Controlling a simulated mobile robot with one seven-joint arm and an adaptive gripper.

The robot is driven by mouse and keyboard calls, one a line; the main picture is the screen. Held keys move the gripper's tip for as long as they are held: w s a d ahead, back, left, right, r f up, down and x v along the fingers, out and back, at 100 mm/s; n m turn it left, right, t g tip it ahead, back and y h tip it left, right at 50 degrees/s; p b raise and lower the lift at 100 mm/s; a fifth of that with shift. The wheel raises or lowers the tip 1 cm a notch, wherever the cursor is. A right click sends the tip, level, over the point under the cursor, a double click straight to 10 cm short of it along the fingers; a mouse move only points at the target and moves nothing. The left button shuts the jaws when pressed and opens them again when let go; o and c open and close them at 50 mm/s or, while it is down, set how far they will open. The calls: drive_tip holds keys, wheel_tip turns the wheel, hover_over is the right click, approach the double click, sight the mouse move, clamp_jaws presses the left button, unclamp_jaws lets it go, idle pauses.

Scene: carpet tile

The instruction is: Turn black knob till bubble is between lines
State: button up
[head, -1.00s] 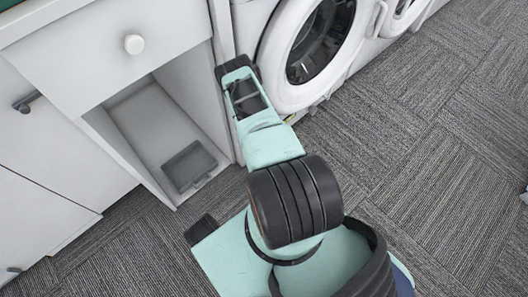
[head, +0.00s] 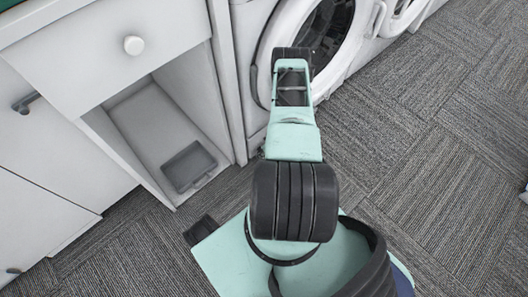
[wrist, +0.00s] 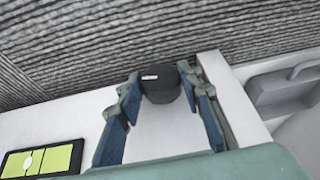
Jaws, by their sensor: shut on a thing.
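The black knob (wrist: 160,88) has a small pale mark and sits at the carpet side of a white surface in the wrist view. My gripper (wrist: 161,80) has its two blue-grey fingers on either side of the knob and is shut on it. The level (wrist: 76,157) is at the lower left of the wrist view, a black frame around a yellow-green window. In the head view my arm hides the knob and fingers.
A front-loading washer (head: 350,52) stands behind my arm. A white cabinet (head: 75,65) with a round drawer knob (head: 134,45) and an open lower bay holding a grey tray (head: 188,165) is to the left.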

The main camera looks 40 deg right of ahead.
drive_tip(key=shift+w+d+y, duration=0.15)
drive_tip(key=shift+d+y, duration=0.05)
drive_tip(key=shift+y, duration=0.7)
drive_tip(key=shift+m+y, duration=0.4)
drive_tip(key=shift+y, duration=0.6)
drive_tip(key=shift+w+y, duration=0.1)
drive_tip(key=shift+y, duration=0.5)
drive_tip(key=o, duration=1.2)
drive_tip(key=v, duration=1.2)
drive_tip(key=shift+d, duration=0.1)
drive_tip(key=shift+c, duration=0.2)
